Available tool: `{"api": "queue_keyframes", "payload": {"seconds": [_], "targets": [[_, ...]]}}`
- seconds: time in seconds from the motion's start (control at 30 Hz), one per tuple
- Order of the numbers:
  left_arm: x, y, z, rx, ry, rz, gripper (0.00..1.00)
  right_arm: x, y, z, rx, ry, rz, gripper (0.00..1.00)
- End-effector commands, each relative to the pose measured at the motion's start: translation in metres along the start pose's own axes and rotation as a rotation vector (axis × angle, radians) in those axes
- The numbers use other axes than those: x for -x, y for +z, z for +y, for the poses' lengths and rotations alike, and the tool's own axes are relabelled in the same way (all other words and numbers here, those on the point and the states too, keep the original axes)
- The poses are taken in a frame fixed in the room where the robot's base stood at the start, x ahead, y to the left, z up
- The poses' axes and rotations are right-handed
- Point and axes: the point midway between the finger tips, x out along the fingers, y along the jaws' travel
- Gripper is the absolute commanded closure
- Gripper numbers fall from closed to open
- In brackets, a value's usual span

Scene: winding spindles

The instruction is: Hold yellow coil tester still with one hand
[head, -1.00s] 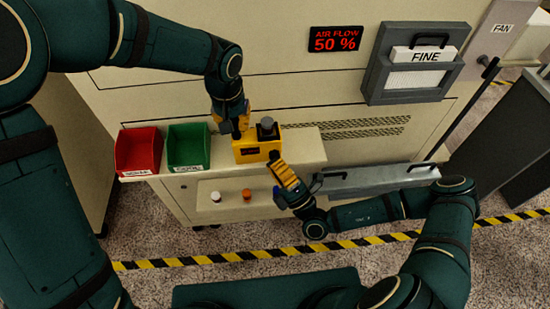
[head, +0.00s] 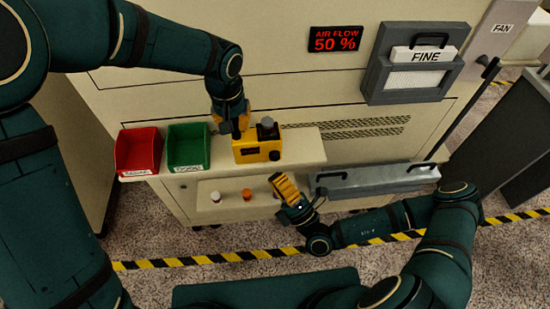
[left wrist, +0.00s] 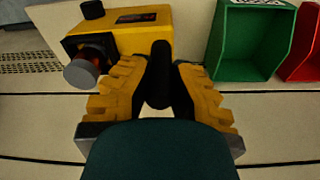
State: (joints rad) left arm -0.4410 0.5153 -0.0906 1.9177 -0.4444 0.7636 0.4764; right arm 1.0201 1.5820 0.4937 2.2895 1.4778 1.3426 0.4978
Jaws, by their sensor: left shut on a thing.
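The yellow coil tester (head: 257,151) stands on the pale ledge, with a grey cylinder (head: 267,125) on its top and a dark knob (head: 274,155) at its front. My left gripper (head: 240,124) comes down at its left rear. In the left wrist view, the fingers of my left gripper (left wrist: 160,88) are closed around a black upright post (left wrist: 160,70) beside the yellow coil tester (left wrist: 143,35). My right gripper (head: 277,180) is below and in front of the tester, apart from it. Its fingers overlap from this angle, so its opening is unclear.
A red bin (head: 138,153) and a green bin (head: 187,150) stand left of the tester on the ledge (head: 305,146). A white-topped piece (head: 215,197) and an orange one (head: 247,194) sit on the lower shelf. A grey tray (head: 375,180) is at right.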

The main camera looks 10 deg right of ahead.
Motion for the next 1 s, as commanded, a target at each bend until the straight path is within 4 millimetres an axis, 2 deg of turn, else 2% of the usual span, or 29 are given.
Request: {"api": "queue_keyframes", "payload": {"seconds": [0.3,0.97,1.0], "targets": [[0.0,0.0,0.0,0.0,0.0,0.0,1.0,0.017,-0.012,0.011,0.0,-0.001,-0.001,1.0],[0.0,0.0,0.0,0.0,0.0,0.001,1.0,0.017,-0.012,0.012,0.0,0.0,-0.001,1.0],[0.0,0.0,0.0,0.0,0.0,0.001,0.77,0.017,-0.012,0.012,0.0,-0.001,-0.001,1.0]]}}
